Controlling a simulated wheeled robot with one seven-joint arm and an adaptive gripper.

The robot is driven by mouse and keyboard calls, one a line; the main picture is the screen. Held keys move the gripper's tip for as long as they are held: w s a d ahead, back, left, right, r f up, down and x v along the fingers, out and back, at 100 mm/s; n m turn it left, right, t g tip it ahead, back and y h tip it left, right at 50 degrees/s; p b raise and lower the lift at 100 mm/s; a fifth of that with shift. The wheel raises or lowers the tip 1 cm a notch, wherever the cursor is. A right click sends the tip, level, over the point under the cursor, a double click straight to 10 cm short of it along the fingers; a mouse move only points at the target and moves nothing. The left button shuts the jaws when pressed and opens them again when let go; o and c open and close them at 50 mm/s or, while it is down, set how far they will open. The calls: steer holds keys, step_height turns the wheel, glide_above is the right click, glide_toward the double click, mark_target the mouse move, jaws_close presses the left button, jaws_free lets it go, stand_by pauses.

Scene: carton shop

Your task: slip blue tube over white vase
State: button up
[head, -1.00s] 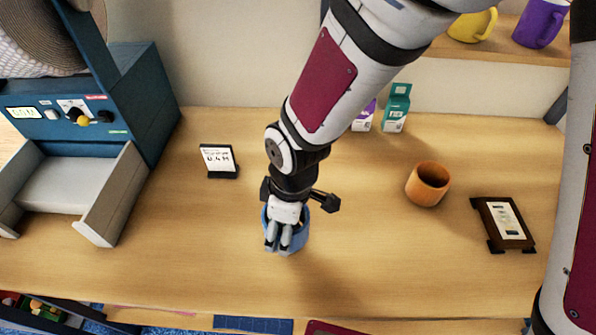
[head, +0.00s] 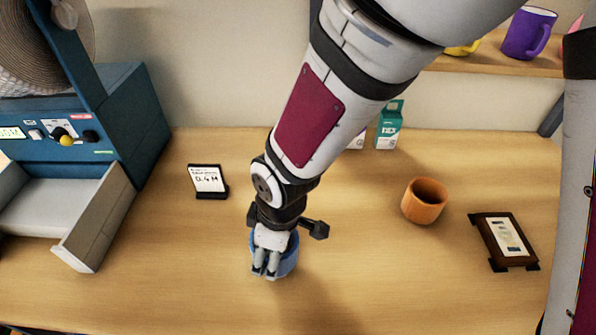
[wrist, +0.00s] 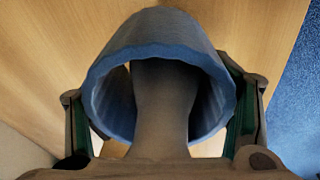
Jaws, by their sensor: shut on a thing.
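The blue tube (head: 288,262) is low over the table or on it, partly hidden behind my gripper (head: 267,264) in the head view. My gripper is shut on the tube. In the wrist view the tube (wrist: 160,38) lies between my two fingers (wrist: 160,118), its open end facing the camera. A narrow grey-brown shape shows inside the tube's opening. I cannot tell if it is the white vase or part of my gripper. No white vase stands clearly in view elsewhere.
A small sign (head: 208,180) stands left of my gripper. An orange cup (head: 424,201) and a dark framed stand (head: 503,241) are to the right. Small cartons (head: 389,128) stand at the back, and a blue machine (head: 110,125) at the left. The table (head: 380,280) nearby is clear.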

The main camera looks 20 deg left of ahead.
steer(key=shift+g+h, duration=0.3)
steer(key=f, duration=0.1)
steer(key=d+f, duration=0.1)
steer(key=s+f, duration=0.1)
steer(key=shift+d+f, duration=0.25)
steer(key=shift+d, duration=0.1)
steer(key=o, duration=0.9)
steer(key=shift+a, duration=0.1)
steer(key=shift+w+a+r+p, duration=0.1)
steer(key=shift+a+r+p, duration=0.15)
steer(key=shift+r+p, duration=0.65)
steer(key=shift+w+a+r+p, duration=0.1)
steer(key=shift+a+r+p, duration=0.1)
steer(key=shift+r+p, duration=0.7)
step_height(320, 180, up, 7)
steer(key=p, duration=0.3)
steer(key=shift+f, duration=0.2)
steer(key=shift+w+d, duration=0.1)
